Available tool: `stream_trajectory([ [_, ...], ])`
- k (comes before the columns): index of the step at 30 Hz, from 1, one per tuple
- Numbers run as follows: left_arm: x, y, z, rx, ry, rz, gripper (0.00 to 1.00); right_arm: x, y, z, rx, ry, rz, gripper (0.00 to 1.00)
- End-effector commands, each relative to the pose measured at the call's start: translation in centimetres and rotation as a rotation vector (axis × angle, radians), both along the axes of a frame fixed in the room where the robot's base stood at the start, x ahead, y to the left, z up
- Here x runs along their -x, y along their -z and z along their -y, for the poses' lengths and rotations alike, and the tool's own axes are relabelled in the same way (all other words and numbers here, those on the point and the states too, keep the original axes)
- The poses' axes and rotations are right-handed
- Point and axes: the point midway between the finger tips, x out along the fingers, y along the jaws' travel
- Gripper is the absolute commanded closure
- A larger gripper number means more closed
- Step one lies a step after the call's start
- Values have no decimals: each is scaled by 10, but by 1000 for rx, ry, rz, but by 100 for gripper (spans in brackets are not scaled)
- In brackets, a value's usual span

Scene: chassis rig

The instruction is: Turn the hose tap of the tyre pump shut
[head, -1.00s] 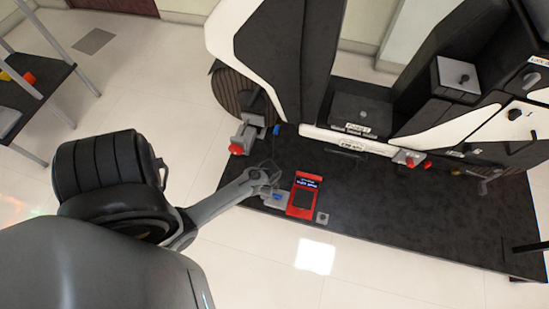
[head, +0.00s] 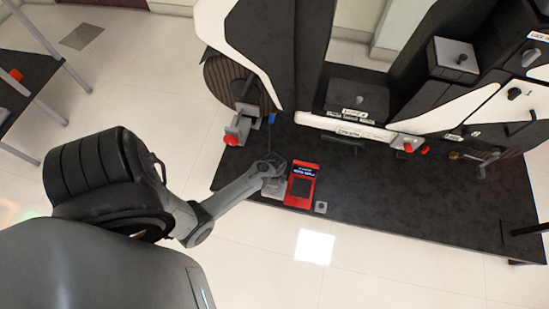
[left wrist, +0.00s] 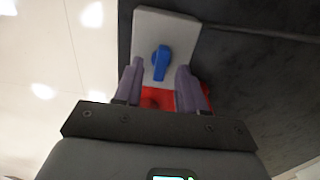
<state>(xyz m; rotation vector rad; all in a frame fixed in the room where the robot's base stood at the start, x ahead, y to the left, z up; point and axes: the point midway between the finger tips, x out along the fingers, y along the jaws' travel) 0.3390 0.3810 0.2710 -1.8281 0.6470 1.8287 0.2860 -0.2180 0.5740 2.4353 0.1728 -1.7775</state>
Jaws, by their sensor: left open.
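The tyre pump (head: 302,187) is a red box with a dark display, near the front edge of the black table. A grey plate (head: 272,194) adjoins its left side. In the left wrist view the blue hose tap (left wrist: 161,62) stands on the grey plate (left wrist: 180,24), its handle pointing roughly up and down the picture. My left gripper (left wrist: 159,72) is open, one finger on each side of the tap's lower end; contact cannot be told. In the head view my left gripper (head: 272,166) is over the plate and hides the tap. My right gripper is not in view.
A grey clamp with a red knob (head: 231,140) stands at the table's left end. The black and white chassis (head: 357,97) rises behind.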

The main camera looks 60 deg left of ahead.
Motion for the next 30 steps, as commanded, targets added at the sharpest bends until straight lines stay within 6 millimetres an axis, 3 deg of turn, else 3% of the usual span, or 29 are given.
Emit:
stream_trajectory([
  [4,0,13,0,0,0,0,60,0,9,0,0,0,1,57],
  [15,0,14,0,0,0,0,60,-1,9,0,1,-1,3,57],
  [23,0,14,0,0,0,0,98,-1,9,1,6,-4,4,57],
  [30,0,14,0,0,-3,0,100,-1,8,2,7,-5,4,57],
])
